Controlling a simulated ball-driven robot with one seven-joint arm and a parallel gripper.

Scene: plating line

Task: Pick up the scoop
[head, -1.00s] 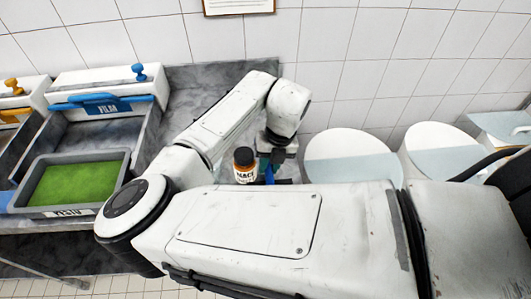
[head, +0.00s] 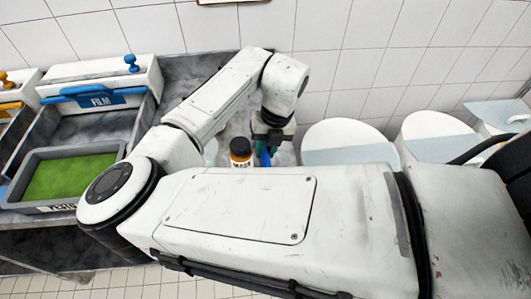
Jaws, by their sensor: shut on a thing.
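My gripper (head: 271,140) is at the far end of my folded arm, low over the grey counter. It is shut on a narrow blue piece (head: 266,158), which looks like the handle of the scoop. The rest of the scoop is hidden behind my forearm, so I cannot tell whether it touches the counter.
A dark-capped jar with an orange and white label (head: 240,153) stands just left of my gripper. A grey tub of green filling (head: 68,208) and a blue-handled FILM box (head: 100,98) are at left. White round shapes (head: 345,135) stand at right, before the tiled wall.

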